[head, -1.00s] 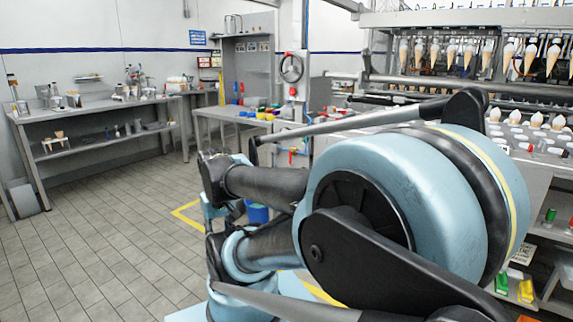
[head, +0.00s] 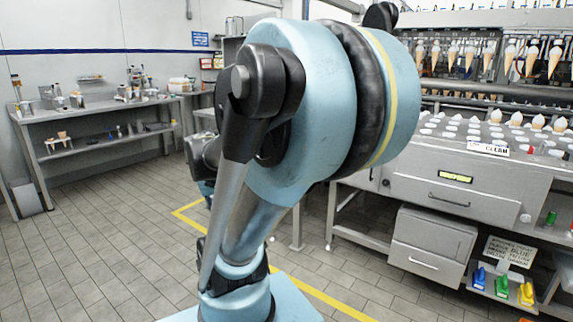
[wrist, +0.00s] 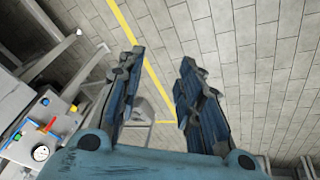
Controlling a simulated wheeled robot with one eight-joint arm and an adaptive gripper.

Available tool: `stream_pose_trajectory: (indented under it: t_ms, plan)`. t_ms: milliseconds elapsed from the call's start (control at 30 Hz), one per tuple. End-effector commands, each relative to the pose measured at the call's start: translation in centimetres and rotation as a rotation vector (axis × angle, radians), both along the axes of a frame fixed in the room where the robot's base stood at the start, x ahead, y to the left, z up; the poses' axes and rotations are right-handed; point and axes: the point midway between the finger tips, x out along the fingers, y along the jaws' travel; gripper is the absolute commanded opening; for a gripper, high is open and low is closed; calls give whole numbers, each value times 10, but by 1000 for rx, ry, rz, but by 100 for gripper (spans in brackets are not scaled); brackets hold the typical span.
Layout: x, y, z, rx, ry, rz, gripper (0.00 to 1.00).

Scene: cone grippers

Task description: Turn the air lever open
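My gripper (wrist: 157,68) is open and empty in the wrist view, its two dark blue fingers spread apart over the tiled floor. A light panel (wrist: 28,143) with a round white gauge (wrist: 40,153) and small coloured fittings is at the lower left of that view, apart from the fingers. An orange-red bar (wrist: 49,125) sits on the panel; I cannot tell whether it is the air lever or how it is turned. In the head view my arm covers the area where the valves and handwheel stood, and no lever can be made out there.
The cone machine (head: 465,190) with its drawers stands close on the right in the head view. A steel workbench (head: 95,112) stands against the left wall. The tiled floor (head: 100,235) between them is open, with a yellow line (head: 325,297) across it.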

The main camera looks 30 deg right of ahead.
Motion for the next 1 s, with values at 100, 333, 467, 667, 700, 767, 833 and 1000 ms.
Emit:
stream_pose_trajectory:
  t_ms: [100, 333, 467, 667, 700, 767, 833, 1000]
  plan:
    - [31, -23, 12, -56, -39, -79, 33]
    - [88, -67, 29, -157, -127, -220, 33]
    - [120, -93, 36, -214, -181, -292, 33]
    - [168, -132, 44, -297, -271, -395, 33]
    - [177, -140, 45, -313, -290, -414, 33]
    - [191, -151, 46, -337, -320, -441, 33]
    - [207, -165, 46, -364, -354, -472, 33]
    - [244, -198, 44, -428, -440, -537, 33]
